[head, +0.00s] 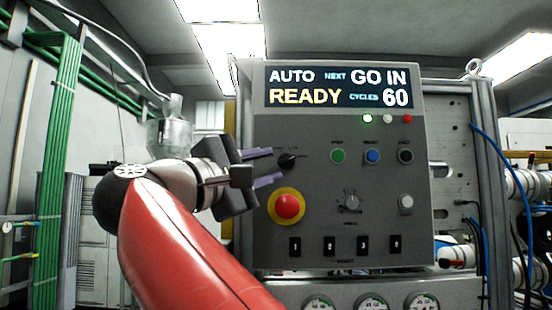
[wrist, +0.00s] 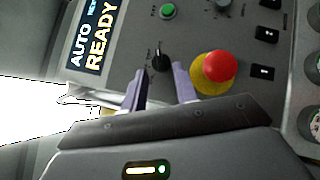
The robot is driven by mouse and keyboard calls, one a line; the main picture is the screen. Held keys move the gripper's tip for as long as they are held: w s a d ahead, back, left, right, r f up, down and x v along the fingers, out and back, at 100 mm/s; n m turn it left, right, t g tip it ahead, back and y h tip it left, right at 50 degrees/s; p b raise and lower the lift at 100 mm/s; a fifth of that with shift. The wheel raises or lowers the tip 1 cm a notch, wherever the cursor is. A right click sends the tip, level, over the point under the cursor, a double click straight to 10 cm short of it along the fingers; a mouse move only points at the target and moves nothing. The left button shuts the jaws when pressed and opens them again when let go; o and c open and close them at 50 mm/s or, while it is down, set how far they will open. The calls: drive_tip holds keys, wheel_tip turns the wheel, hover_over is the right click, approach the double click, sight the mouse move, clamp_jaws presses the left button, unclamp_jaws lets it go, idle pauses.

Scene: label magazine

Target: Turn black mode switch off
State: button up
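The black mode switch (head: 287,160) is a small rotary knob at the upper left of the grey control panel, under the display. In the head view its pointer looks turned toward the right; it also shows in the wrist view (wrist: 161,62), ahead of the fingers. My gripper (head: 270,167) is just left of the switch, with its two purple fingers apart and nothing between them. In the wrist view my gripper (wrist: 161,80) is open, with the switch beyond the gap between its fingertips. They appear not to touch it. The small position labels are too blurred to read.
A red emergency button (head: 287,206) on a yellow ring sits just below the switch, close to the lower finger. Green (head: 338,155), blue (head: 372,156) and black (head: 405,155) buttons lie to the right. The display (head: 338,86) reads "AUTO", "READY", "NEXT GO IN", "CYCLES 60".

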sight(284, 161)
drive_tip(key=shift+p+x, duration=0.3)
drive_tip(key=shift+x, duration=1.25)
drive_tip(key=shift+c, duration=0.4)
clamp_jaws()
